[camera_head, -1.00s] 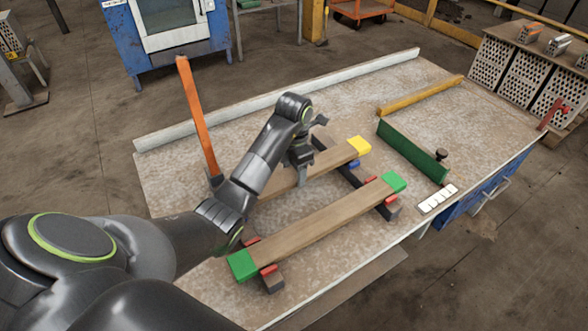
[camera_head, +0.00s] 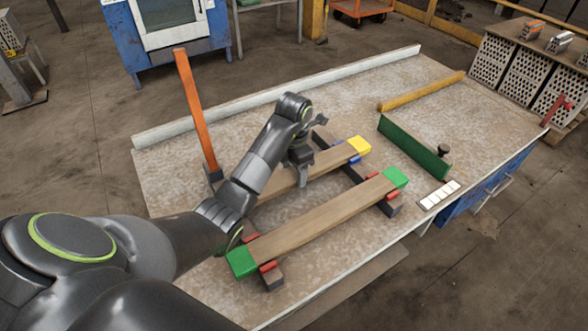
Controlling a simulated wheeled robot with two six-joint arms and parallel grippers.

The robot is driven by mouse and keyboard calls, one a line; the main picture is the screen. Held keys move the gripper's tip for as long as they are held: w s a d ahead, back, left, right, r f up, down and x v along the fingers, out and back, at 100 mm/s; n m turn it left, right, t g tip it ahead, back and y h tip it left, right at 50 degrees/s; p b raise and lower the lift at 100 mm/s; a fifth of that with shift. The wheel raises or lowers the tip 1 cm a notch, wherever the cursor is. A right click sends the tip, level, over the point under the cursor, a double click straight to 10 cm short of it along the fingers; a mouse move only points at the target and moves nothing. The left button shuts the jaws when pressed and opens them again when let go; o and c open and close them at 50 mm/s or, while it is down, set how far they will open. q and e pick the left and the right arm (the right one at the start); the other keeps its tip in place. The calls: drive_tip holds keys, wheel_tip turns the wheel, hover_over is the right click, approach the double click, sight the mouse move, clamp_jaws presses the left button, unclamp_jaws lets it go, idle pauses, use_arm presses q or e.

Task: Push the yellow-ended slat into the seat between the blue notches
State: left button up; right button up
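The yellow-ended slat (camera_head: 328,160) lies on the frame's crossbars, its yellow end (camera_head: 359,146) at the far right and its other end hidden behind my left arm. Blue notch pieces (camera_head: 355,159) show beside its yellow end; I cannot tell whether it is fully down between them. My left gripper (camera_head: 301,180) points down at the slat's middle, touching or just above it; its fingers are too small to read. A green-ended slat (camera_head: 310,218) lies nearer, between red notches (camera_head: 268,267). My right gripper is not in view.
The frame stands on a pale worktable (camera_head: 225,125). An orange upright bar (camera_head: 195,110) stands at the left. A green block with a knob (camera_head: 413,147), a yellow bar (camera_head: 421,91) and a white strip (camera_head: 439,195) lie to the right.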

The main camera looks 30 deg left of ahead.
use_arm(q)
drive_tip(key=o, duration=0.4)
drive_tip(key=shift+r, duration=0.15)
wheel_tip(320, 180, up, 17)
drive_tip(key=p, duration=1.7)
